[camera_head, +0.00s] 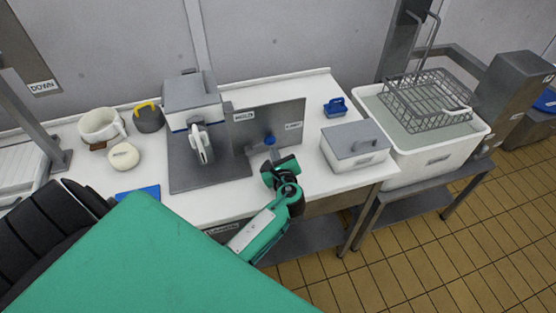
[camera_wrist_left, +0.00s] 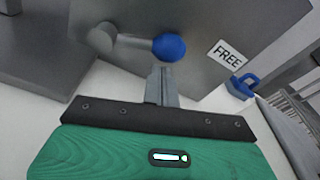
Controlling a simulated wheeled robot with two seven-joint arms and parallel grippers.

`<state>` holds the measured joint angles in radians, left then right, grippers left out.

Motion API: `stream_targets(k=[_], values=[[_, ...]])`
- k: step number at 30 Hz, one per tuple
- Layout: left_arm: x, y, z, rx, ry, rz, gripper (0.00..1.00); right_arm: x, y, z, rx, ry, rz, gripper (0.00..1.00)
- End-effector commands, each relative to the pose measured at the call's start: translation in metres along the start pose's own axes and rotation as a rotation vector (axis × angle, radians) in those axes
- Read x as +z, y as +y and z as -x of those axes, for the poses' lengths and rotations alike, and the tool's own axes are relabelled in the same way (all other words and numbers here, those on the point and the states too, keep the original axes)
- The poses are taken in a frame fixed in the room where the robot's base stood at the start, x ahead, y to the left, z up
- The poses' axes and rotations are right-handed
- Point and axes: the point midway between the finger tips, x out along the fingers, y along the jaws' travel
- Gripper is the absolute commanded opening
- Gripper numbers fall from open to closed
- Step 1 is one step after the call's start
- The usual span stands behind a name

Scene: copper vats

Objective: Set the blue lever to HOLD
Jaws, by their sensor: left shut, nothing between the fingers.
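The blue lever's round knob (camera_head: 270,141) sits in front of a grey upright panel (camera_head: 275,122). In the left wrist view the blue knob (camera_wrist_left: 169,47) ends a grey arm that runs right from its pivot (camera_wrist_left: 100,38), and the FREE label (camera_wrist_left: 228,55) is to the knob's right. A second label (camera_head: 243,117) at the panel's upper left is too small to read surely. My left gripper (camera_wrist_left: 162,72) is shut and empty, its fingertips just below the knob; whether they touch it I cannot tell. My right gripper is not in view.
A grey-lidded box (camera_head: 355,145) and a small blue-handled item (camera_head: 336,106) stand right of the panel. A machine with a grey base (camera_head: 190,175) is to the left. Farther right, a wire basket (camera_head: 430,100) sits over a white tub (camera_head: 430,165).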

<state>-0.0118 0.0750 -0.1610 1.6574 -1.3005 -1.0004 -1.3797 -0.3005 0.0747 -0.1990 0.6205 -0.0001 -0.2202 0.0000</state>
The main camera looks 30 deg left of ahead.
Motion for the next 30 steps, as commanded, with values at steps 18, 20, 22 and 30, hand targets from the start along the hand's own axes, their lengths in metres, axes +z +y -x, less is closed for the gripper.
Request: stream_targets(k=[18, 20, 22, 30], values=[[0.0, 0.0, -0.021, -0.001, 0.0, 0.001, 0.0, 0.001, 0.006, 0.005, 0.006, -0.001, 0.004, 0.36], [0.0, 0.001, -0.022, -0.001, 0.0, 0.004, 0.0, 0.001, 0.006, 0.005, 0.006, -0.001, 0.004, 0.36], [0.002, 0.002, -0.024, -0.003, 0.0, 0.015, 0.0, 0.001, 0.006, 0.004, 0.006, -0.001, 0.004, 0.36], [0.009, 0.007, -0.031, -0.01, 0.0, 0.065, 0.0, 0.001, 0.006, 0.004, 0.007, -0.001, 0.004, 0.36]])
